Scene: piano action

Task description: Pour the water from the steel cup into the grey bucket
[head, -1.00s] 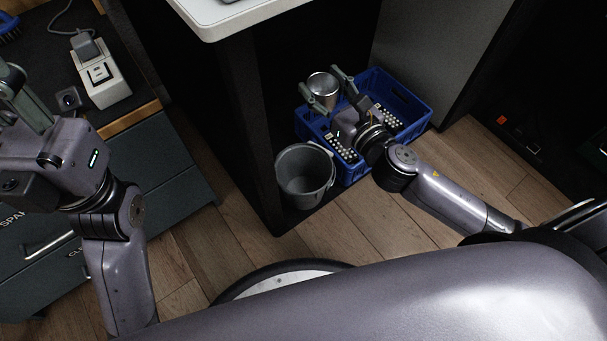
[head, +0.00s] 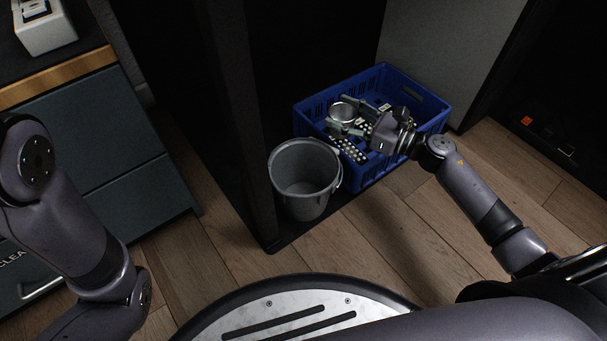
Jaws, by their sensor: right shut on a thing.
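The steel cup (head: 342,111) is in the head view, over or in the left part of the blue crate. My right gripper (head: 345,120) has its fingers around the cup and is shut on it. The cup's mouth faces up toward the camera; I cannot tell whether water is in it. The grey bucket (head: 306,177) stands upright on the floor to the left of and nearer than the cup, beside the crate. Its inside looks empty from here. The cup is apart from the bucket. My left arm shows at the left edge, but its gripper is out of the picture.
The blue crate (head: 432,113) holds piano keys or similar parts with white dots (head: 352,151). A dark table leg (head: 243,130) rises just left of the bucket. A dark drawer cabinet (head: 110,150) stands at the left. The wooden floor in front is clear.

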